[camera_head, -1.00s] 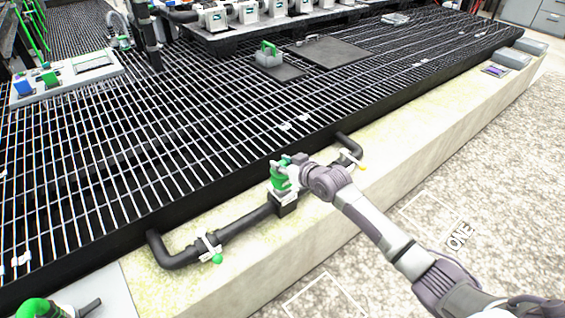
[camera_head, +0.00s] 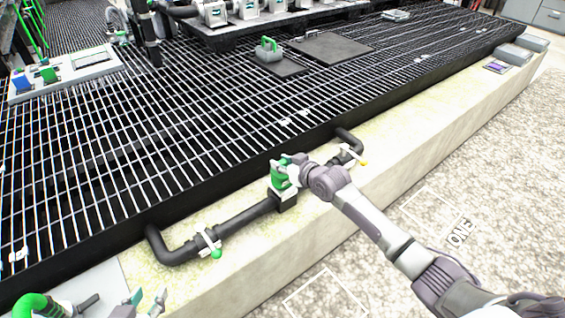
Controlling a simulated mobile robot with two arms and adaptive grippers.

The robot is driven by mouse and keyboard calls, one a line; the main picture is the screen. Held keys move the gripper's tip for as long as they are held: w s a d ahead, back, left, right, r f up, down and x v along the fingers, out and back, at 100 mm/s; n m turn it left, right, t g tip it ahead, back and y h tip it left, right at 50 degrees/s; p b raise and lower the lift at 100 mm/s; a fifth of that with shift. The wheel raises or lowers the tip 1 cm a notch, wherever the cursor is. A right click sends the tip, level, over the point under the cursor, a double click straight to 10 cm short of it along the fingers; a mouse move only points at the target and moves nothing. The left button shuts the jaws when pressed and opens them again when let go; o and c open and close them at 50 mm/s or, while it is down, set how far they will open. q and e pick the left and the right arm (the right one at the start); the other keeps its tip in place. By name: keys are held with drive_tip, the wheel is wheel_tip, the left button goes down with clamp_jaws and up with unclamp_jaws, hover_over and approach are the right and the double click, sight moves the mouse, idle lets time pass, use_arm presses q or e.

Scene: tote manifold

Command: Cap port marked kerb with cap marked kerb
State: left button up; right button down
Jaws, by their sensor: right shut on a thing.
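A black pipe (camera_head: 240,222) runs along the pale kerb, with a square tee fitting (camera_head: 286,203) near its middle. A green piece (camera_head: 279,178) sits directly above the tee, partly hidden by my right gripper (camera_head: 290,165), which is shut on it. I cannot tell if this piece is the cap or part of the port, nor if it is seated. No kerb marking is readable. My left gripper (camera_head: 148,298) shows only its fingertips at the bottom left edge. They are apart, with nothing visible between them.
White clamps with a green knob (camera_head: 216,253) and a yellow knob (camera_head: 364,163) sit on the pipe. A green and black fitting (camera_head: 38,304) lies at bottom left. Black grating (camera_head: 180,130) fills the area behind. Grey boxes (camera_head: 511,59) stand on the far right kerb.

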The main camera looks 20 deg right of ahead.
drive_tip(key=c, duration=0.8)
unclamp_jaws()
drive_tip(key=shift+s, duration=0.1)
drive_tip(key=v, duration=1.2)
drive_tip(key=shift+c, duration=0.2)
